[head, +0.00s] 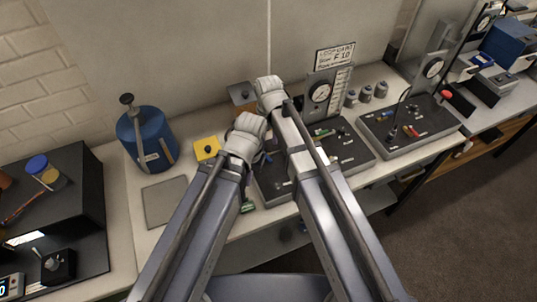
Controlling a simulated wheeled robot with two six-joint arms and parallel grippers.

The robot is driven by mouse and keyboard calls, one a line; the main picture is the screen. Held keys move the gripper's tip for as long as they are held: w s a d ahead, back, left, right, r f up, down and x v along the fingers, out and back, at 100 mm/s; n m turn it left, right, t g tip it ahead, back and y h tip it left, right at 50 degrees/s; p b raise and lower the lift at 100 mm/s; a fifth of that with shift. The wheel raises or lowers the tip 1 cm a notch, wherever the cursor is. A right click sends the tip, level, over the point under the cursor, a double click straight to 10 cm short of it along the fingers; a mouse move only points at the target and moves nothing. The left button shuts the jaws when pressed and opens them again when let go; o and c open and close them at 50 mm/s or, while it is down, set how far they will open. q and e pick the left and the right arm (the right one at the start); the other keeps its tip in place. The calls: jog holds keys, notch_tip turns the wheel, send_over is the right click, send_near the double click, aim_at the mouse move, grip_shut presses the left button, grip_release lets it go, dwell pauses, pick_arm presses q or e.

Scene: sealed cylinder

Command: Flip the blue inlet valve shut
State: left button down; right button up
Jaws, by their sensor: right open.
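A dark panel (355,152) with a round gauge (320,92) and small fittings stands on the bench, partly behind my arms. A small blue part (266,158) shows between my two arms at the panel's left side; it may be the blue inlet valve, but its lever position is too small to tell. My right gripper (268,84) is at the end of the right arm, above the panel's back left, and is open. My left gripper (249,124) is just left of and below it; its fingers are hidden. I see no contact with the blue part.
A blue canister (146,139), a yellow block (206,148) and a grey plate (165,201) are on the left. Several grey weights (366,93) stand behind the panels.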

aim_at(269, 158)
pick_arm(q)
notch_tip(269, 158, down, 7)
jog(key=b, duration=0.7)
jog(key=shift+f, duration=0.2)
pick_arm(e)
notch_tip(269, 158, down, 7)
jog(key=shift+f, duration=0.2)
jog(key=shift+c, duration=0.3)
grip_shut()
